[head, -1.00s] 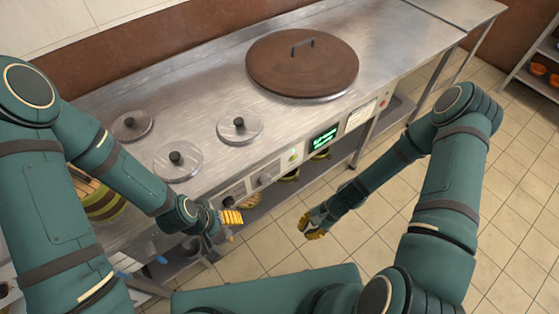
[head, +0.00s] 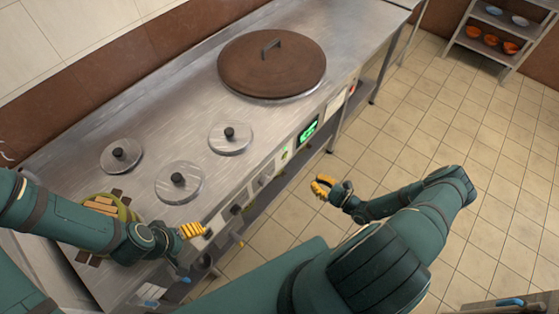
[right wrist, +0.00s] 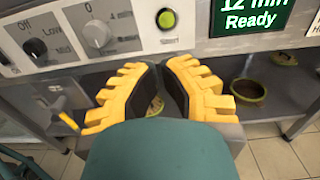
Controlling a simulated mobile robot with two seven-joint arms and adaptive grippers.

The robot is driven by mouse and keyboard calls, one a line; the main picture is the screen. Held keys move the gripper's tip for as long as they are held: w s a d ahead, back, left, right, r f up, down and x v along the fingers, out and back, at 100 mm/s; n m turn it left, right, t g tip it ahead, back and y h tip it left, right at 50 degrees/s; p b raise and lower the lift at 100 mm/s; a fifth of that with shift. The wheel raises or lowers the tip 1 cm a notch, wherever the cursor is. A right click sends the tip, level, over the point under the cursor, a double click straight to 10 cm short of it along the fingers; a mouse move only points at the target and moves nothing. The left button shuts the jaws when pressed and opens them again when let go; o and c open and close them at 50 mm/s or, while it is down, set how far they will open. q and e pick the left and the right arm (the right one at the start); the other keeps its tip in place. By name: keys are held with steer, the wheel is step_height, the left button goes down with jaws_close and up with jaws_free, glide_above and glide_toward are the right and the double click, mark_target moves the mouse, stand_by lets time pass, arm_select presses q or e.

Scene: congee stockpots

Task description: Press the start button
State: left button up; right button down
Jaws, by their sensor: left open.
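The start button (right wrist: 166,19) is a round green button with a dark rim on the cooker's front panel. It stands at the top of the right wrist view, left of the green display (right wrist: 250,14), which reads "12 min Ready". In the head view the button shows as a small green spot (head: 284,155). My right gripper (head: 320,186) is in front of the panel, apart from it. My left gripper (head: 192,230) is open and empty near the panel's left end.
Knobs (right wrist: 97,34) line the panel left of the button. A large brown lid (head: 272,65) and several small steel lids (head: 230,138) sit on the steel counter. A lower shelf (right wrist: 285,90) holds bowls. Tiled floor lies open to the right.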

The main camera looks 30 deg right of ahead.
mark_target(282, 158)
steer(key=shift+d, duration=0.2)
steer(key=b+x, duration=0.1)
steer(key=x, duration=1.2)
steer(key=shift+w+a, duration=0.15)
steer(key=shift+w, duration=0.35)
